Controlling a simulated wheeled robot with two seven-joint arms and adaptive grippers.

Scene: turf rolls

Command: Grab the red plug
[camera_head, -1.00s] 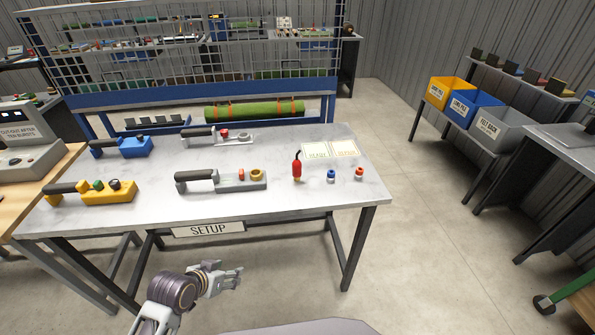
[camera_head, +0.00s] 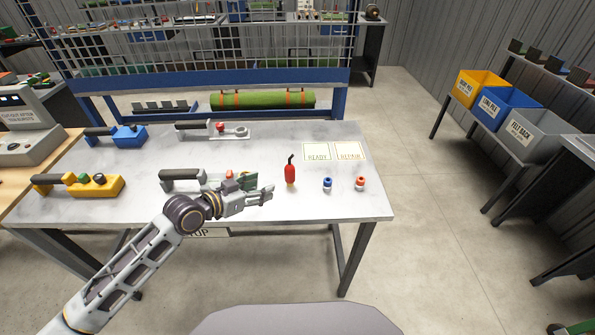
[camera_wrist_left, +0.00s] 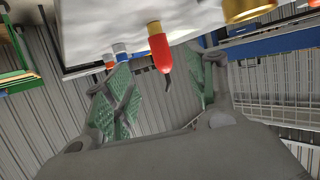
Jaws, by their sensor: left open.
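A red bottle-shaped piece with a thin black stem (camera_head: 290,173) stands upright on the table's right half. In the left wrist view the red piece (camera_wrist_left: 159,48) shows upside down with a yellow end, seen between my fingers. A small orange-red and white plug (camera_head: 360,184) stands to its right, past a blue and white one (camera_head: 327,184). My left gripper (camera_head: 262,195) is open and empty, just left of the red piece and not touching it. Its green-padded fingers (camera_wrist_left: 160,95) are spread in the wrist view. My right gripper is out of view.
The table (camera_head: 310,208) also holds a yellow tool (camera_head: 95,187), a blue tool (camera_head: 125,135) and a grey one (camera_head: 183,175) partly hidden by my left gripper. A blue mesh rack (camera_head: 210,85) stands behind.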

